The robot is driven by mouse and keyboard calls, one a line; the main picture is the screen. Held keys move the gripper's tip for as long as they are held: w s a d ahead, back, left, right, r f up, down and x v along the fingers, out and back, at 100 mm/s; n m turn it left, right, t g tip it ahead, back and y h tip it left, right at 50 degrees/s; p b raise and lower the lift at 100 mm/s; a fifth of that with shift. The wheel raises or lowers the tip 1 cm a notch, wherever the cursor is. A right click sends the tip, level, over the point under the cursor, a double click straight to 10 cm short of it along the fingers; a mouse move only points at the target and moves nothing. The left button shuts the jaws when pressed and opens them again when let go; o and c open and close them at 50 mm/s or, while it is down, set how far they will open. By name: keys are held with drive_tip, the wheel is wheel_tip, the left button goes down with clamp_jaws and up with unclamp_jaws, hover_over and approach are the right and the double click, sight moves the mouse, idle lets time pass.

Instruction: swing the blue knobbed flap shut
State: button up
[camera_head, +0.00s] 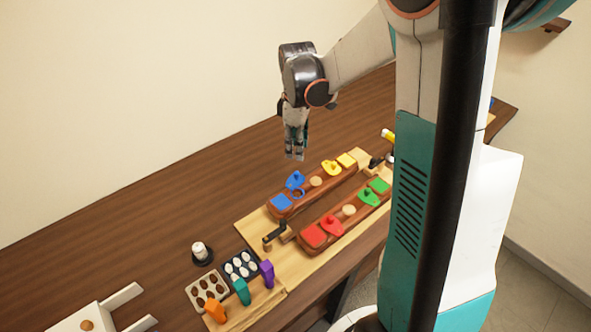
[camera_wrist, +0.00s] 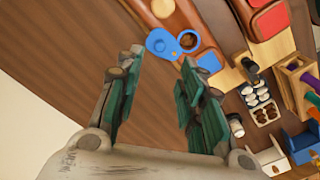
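The blue knobbed flap (camera_head: 295,180) sits on the far brown bar (camera_head: 320,192), swung aside from a blue ring (camera_head: 298,193). In the wrist view the flap (camera_wrist: 160,42) lies just beyond my fingertips, and the blue ring (camera_wrist: 188,40) beside it shows an uncovered dark opening. A plain blue square pad (camera_head: 281,203) is on the bar's near-left end. My gripper (camera_head: 294,155) points down above the table, behind the bar and apart from the flap. In the wrist view its two fingers (camera_wrist: 162,57) are spread with nothing between them.
A second bar carries a red knobbed flap (camera_head: 332,224) and a green one (camera_head: 369,196). A yellow knobbed flap (camera_head: 331,167) is farther along the blue flap's bar. A dark-handled clamp (camera_head: 275,234) stands at the board's left. Table behind the bar is clear.

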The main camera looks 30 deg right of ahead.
sight(297, 173)
wheel_tip(297, 173, down, 10)
drive_tip(key=shift+f+b, duration=0.15)
drive_tip(key=shift+b, duration=1)
clamp_jaws()
